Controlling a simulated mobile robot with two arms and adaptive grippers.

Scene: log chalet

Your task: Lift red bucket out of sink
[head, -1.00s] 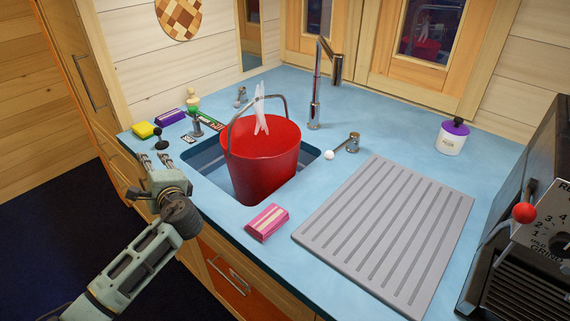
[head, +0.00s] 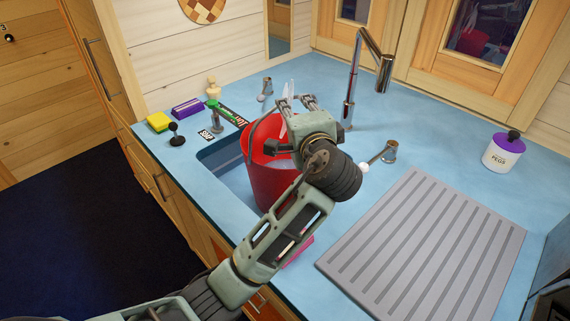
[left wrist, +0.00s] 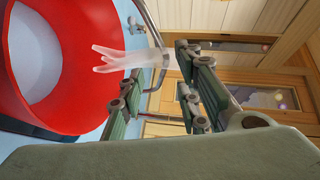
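The red bucket (head: 268,185) stands upright in the sink (head: 222,160), partly hidden behind my left arm; its red wall also shows in the left wrist view (left wrist: 85,112). Its grey metal handle (left wrist: 151,22) stands raised. My left gripper (head: 298,103) is above the bucket with its fingers apart. In the left wrist view the handle passes close to the fingers (left wrist: 170,95), seemingly between them; contact is not clear. A white glove-like thing (head: 289,112) sticks up behind the fingers. My right gripper is not in view.
A grey drainboard (head: 425,245) lies right. A sponge (head: 158,122), brush and purple box (head: 187,108) sit left. A pink box is mostly hidden under my arm.

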